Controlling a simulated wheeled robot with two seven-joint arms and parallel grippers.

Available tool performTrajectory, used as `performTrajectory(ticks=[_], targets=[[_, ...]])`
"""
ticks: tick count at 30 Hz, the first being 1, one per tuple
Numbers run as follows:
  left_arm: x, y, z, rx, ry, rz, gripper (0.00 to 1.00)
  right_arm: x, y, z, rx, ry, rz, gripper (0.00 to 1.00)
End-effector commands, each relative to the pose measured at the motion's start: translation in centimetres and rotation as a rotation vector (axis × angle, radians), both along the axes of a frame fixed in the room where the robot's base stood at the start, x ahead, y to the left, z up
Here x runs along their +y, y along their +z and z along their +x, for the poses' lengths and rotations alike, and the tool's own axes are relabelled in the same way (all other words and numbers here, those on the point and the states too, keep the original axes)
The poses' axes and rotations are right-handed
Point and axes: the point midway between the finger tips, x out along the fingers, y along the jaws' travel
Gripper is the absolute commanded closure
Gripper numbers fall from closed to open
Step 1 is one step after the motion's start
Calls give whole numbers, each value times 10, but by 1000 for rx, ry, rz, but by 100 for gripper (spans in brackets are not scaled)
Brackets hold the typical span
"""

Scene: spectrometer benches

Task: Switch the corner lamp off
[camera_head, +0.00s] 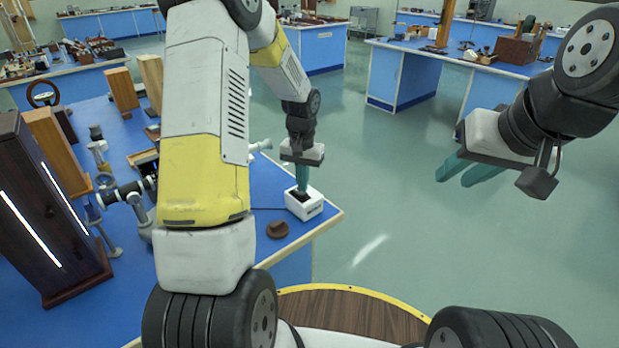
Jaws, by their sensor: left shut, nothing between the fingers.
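A small white box (314,211) with a dark top part, like a switch, sits near the right corner of the blue bench. My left gripper (303,190) points down over this box, its teal fingers shut with nothing between them. Its tips are at the dark top part; I cannot tell whether they touch it. A tall dark wooden tower (75,225) with bright white light strips stands at the left; it may be the corner lamp, and its strips are lit. My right gripper (453,181) hangs empty over the floor at the right, its teal fingers apart.
The blue bench (265,185) holds wooden blocks (122,90), optical parts (140,200) and a round brown knob-like piece (278,230) near the white box. My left arm hides part of the bench. Other benches (400,75) stand behind. Open floor lies right of the bench.

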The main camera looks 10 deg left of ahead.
Motion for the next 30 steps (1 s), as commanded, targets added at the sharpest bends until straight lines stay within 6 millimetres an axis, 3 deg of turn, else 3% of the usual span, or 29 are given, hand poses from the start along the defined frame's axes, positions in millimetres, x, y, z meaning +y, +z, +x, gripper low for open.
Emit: performTrajectory(ticks=[25, 30], targets=[[0, -13, 0, 2, 0, 0, 100, 0, 0, 0, 0, 0, 0, 70], [0, -8, 0, 0, 0, 0, 100, 0, 0, 0, 0, 0, 0, 70]])
